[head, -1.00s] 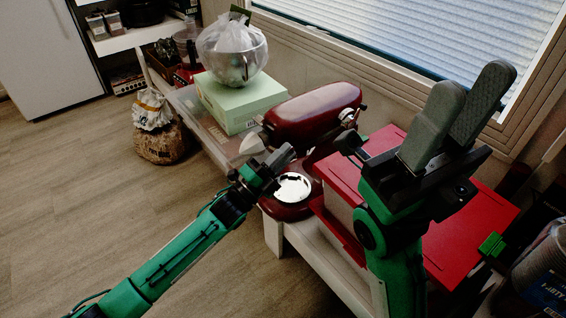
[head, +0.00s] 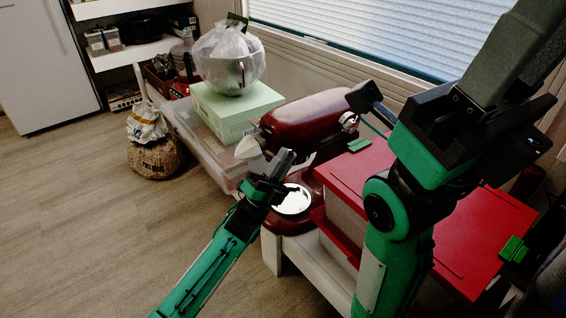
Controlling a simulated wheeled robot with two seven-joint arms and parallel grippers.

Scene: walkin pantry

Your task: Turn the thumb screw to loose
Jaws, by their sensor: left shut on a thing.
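A dark red stand mixer (head: 305,118) stands on the white table with its head over a shiny round base plate (head: 293,200). My left gripper (head: 287,156) is just under the near side of the mixer head, toward its left end. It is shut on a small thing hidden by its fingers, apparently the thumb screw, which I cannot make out. A silver fitting (head: 349,122) shows at the head's right end.
A pale green box (head: 233,113) with a bagged metal bowl (head: 230,66) stands behind the mixer. A white beater-like piece (head: 249,146) is by the mixer's left end. A red-lidded box (head: 440,225) fills the right. Floor at left is mostly clear, with sacks (head: 153,150).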

